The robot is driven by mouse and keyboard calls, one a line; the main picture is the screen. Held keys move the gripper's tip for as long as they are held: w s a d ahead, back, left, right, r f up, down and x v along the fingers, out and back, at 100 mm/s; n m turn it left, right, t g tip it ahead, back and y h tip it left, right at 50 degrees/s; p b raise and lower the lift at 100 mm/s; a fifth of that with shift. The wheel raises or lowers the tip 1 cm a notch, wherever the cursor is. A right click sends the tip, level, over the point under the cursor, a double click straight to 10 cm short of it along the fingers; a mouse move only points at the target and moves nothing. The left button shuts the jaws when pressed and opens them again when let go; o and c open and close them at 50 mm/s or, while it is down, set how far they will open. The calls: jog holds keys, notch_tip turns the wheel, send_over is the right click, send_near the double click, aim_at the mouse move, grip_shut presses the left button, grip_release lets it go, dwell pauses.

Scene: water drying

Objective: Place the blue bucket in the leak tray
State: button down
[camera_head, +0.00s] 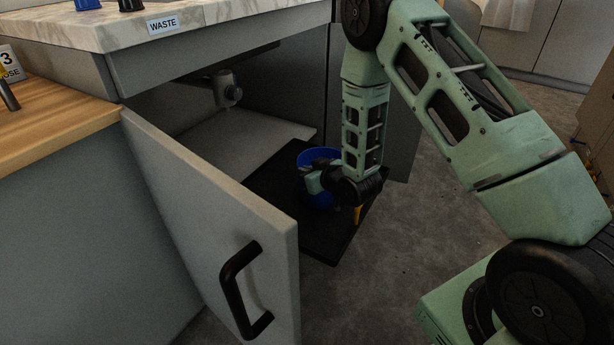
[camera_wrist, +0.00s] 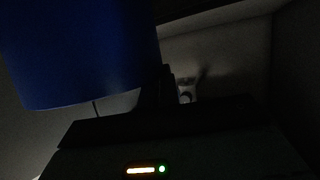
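The blue bucket (camera_head: 316,155) is over the black leak tray (camera_head: 322,249) in the head view, partly hidden by my forearm and wrist. I cannot tell if its base rests on the tray. My gripper (camera_head: 312,182) is low at the bucket's near side; its fingertips are not clear. In the dark wrist view the bucket (camera_wrist: 80,50) fills the upper left, with a dark finger-like part against its right side. Whether the fingers hold it cannot be made out.
The tray sticks out of an open sink cabinet. The open cabinet door (camera_head: 225,215) with a black handle stands to the left. A drain pipe (camera_head: 226,90) hangs inside, above a pale cabinet floor (camera_head: 235,142). Grey floor (camera_head: 400,270) is clear to the right.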

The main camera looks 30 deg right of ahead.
jog(key=shift+f, duration=0.25)
jog(key=c, duration=1.6)
grip_release()
jog(key=shift+c, duration=0.2)
jog(key=shift+s+r, duration=0.1)
jog(key=shift+r, duration=0.05)
jog(key=p+v, duration=0.2)
jog(key=v, duration=0.9)
jog(key=shift+s+p, duration=0.35)
jog(key=shift+s, duration=0.1)
